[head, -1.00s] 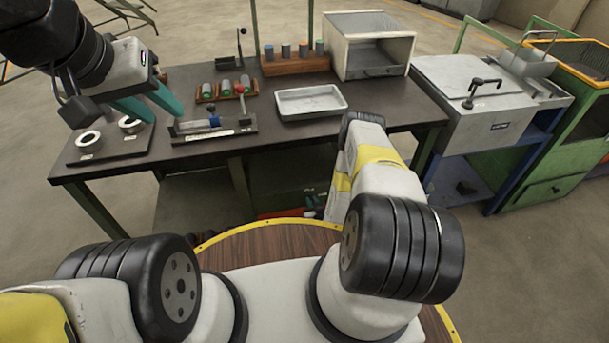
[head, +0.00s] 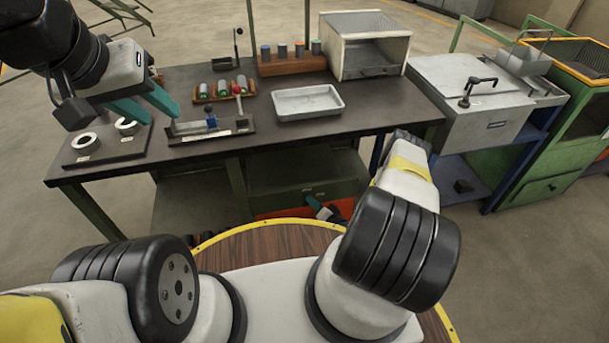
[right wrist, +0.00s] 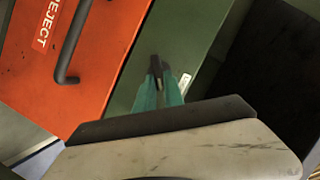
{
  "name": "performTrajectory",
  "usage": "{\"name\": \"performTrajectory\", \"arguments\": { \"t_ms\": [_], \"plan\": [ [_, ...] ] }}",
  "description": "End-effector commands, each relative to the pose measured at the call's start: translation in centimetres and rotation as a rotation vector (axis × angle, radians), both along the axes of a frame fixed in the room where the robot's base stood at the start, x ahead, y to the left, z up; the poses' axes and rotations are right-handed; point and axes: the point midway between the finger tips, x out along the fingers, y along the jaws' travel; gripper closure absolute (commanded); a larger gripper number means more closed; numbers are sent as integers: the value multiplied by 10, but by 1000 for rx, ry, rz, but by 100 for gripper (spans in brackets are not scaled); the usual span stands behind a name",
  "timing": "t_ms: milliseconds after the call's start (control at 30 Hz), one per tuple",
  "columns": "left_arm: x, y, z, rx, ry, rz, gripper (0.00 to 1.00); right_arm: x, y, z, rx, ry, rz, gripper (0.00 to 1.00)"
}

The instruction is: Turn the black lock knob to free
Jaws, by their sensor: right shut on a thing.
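The black lock knob (right wrist: 156,66) is a small dark piece on the green panel (right wrist: 180,45) in the right wrist view. My right gripper (right wrist: 164,78) has its teal fingers closed around it. In the head view my right gripper (head: 318,206) shows below the table at the green drawer front (head: 290,190); the knob cannot be made out there. The knob's turned position is hard to read. My left gripper (head: 148,105) hangs open and empty over the table's left part, near the lever fixture (head: 212,128).
An orange panel marked REJECT (right wrist: 75,50) with a dark handle (right wrist: 72,45) adjoins the green panel. On the table are a grey tray (head: 308,102), a plate with two rings (head: 108,142), and an open-front box (head: 368,47). A grey cabinet (head: 472,88) stands right.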

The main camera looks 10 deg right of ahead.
Motion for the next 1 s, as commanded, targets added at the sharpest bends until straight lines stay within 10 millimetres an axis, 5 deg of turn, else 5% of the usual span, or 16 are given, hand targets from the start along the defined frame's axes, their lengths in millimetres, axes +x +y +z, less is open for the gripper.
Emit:
{"name": "performTrajectory", "arguments": {
  "t_ms": [500, 1000],
  "plan": [
    [0, 0, 0, 0, 0, 0, 64, -2, -4, -10, 458, 18, -1, 100],
    [0, 0, 0, 0, 0, 0, 64, -1, -4, -14, 671, 27, 0, 100]
  ]
}}
